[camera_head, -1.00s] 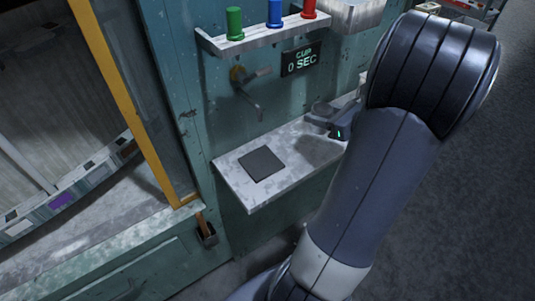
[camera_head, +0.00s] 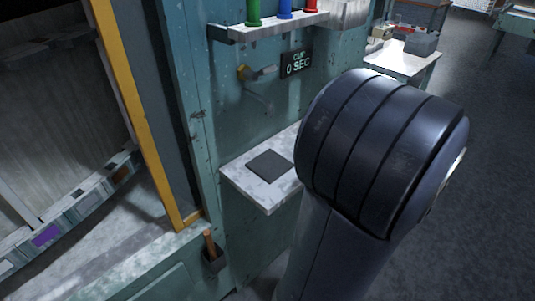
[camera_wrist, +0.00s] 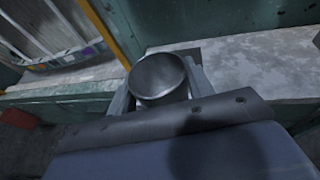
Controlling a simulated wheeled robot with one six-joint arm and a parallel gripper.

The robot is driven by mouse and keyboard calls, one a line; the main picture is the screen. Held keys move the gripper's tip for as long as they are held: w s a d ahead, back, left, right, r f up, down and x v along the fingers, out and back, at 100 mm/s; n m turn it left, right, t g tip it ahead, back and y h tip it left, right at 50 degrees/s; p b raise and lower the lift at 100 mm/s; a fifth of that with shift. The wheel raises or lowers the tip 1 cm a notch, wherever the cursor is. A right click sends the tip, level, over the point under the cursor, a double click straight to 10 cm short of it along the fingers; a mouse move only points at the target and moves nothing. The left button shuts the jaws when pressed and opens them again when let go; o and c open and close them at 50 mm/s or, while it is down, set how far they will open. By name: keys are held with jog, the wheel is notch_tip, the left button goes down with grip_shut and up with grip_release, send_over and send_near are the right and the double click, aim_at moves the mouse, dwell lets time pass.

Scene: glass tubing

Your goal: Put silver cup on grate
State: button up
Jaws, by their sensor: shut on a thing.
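The silver cup (camera_wrist: 158,76) is a round metal cup seen from above and slightly tilted in the wrist view. My gripper (camera_wrist: 160,86) is shut on it, with one finger on each side. The grate, a dark square (camera_head: 270,166), lies flat on the pale shelf in the head view. Nothing stands on the part of it that shows. In the head view my arm hides the gripper and the cup. In the wrist view the cup is in front of the shelf edge, and a dark patch behind it may be the grate.
The pale shelf (camera_head: 268,200) is bare around the grate; my arm covers its right part. A tap (camera_head: 258,72) and a "CUP 0 SEC" display (camera_head: 297,63) are on the wall above. A yellow frame post (camera_head: 137,120) stands left, with a small holder (camera_head: 213,260) below.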

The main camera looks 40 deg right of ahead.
jog(key=w+a, duration=0.1)
jog(key=w, duration=1.3)
jog(key=shift+w+a+f+b, duration=0.1)
jog(key=shift+w+f+b, duration=0.1)
jog(key=shift+f, duration=0.95)
jog(key=shift+w+d+f+b, duration=0.1)
jog(key=shift+w+f, duration=0.15)
jog(key=shift+f, duration=0.95)
jog(key=shift+w+a+f+b, duration=0.1)
jog(key=shift+w+f+b, duration=0.1)
jog(key=shift+f, duration=0.95)
jog(key=shift+f, duration=0.2)
jog(key=o, duration=1)
jog(key=shift+r, duration=0.2)
jog(key=v, duration=1.2)
jog(key=shift+p, duration=0.35)
